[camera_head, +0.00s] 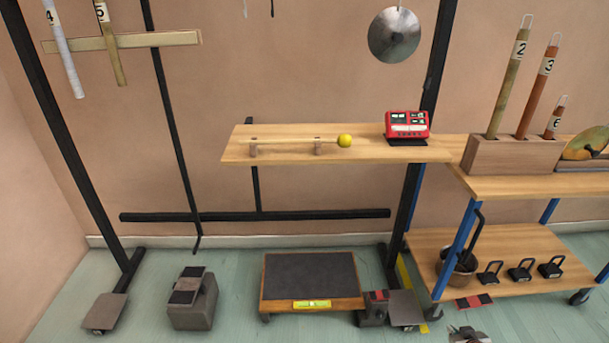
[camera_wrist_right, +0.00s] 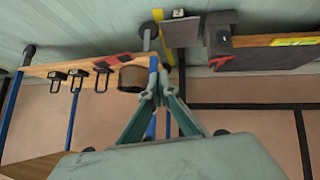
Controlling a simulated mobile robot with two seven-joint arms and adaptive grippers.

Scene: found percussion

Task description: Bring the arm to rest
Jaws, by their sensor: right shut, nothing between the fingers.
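My right gripper (camera_head: 468,334) shows only in part at the bottom edge of the head view, right of centre, in front of the wheeled cart. In the right wrist view its two fingers (camera_wrist_right: 161,92) meet at the tips, shut with nothing between them. The scene is upside down in that view. My left gripper and arm are in neither view.
The wooden cart (camera_head: 530,188) holds numbered tubes above, and a pot (camera_head: 458,270) and several black weights below. A low platform (camera_head: 311,280) stands on the floor. A shelf (camera_head: 275,153) bears a yellow-ended mallet (camera_head: 344,141) and a red device (camera_head: 407,124).

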